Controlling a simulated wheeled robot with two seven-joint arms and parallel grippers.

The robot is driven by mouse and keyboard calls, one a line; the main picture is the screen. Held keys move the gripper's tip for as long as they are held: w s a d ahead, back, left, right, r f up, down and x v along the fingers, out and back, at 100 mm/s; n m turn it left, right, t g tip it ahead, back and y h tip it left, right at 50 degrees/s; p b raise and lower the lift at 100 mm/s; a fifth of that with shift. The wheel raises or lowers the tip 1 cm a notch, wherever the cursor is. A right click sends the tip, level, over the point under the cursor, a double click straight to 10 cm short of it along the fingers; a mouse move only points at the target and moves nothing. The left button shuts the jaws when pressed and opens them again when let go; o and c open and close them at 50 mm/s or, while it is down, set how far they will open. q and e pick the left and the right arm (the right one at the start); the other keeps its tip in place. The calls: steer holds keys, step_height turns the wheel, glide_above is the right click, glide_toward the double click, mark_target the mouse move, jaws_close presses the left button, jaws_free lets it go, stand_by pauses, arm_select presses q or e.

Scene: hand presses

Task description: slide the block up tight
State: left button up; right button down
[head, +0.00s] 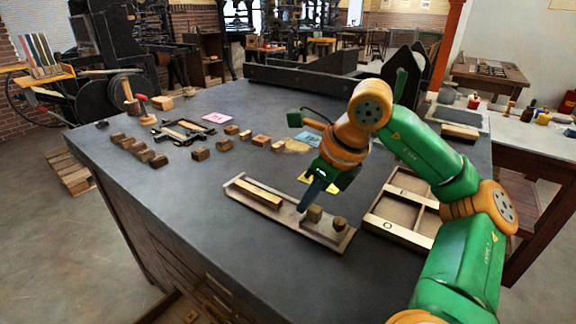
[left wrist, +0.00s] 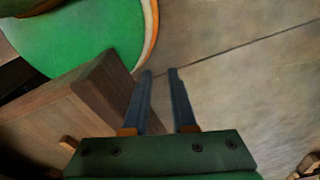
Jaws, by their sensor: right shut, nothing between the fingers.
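A shallow wooden tray (head: 236,190) lies on the dark worktop in the head view. My right gripper (head: 302,208) is shut and empty, pointing down just left of the block. I cannot tell if its fingers touch the block. My left gripper (left wrist: 160,72) shows only in the left wrist view, open and empty above the floor.
A divided wooden case (head: 377,235) lies right of the tray. Several wooden blocks (head: 202,153) stand in rows further back, with a yellow card (head: 318,181) behind the tray. The worktop (head: 190,200) left of the tray is clear. A wooden edge (left wrist: 95,95) is beside my left gripper.

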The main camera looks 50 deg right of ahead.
steer(key=shift+s+b, duration=0.3)
steer(key=shift+s, duration=0.45)
stand_by(0.5)
stand_by(0.3)
steer(key=c, duration=0.6)
jaws_free()
steer(key=shift+s+d, duration=0.1)
steer(key=shift+d, duration=0.1)
steer(key=shift+c, duration=0.2)
step_height(320, 180, up, 7)
steer(key=p, duration=0.6)
steer(key=shift+r+p, duration=0.1)
steer(key=shift+p, duration=0.25)
steer(key=shift+a, duration=0.1)
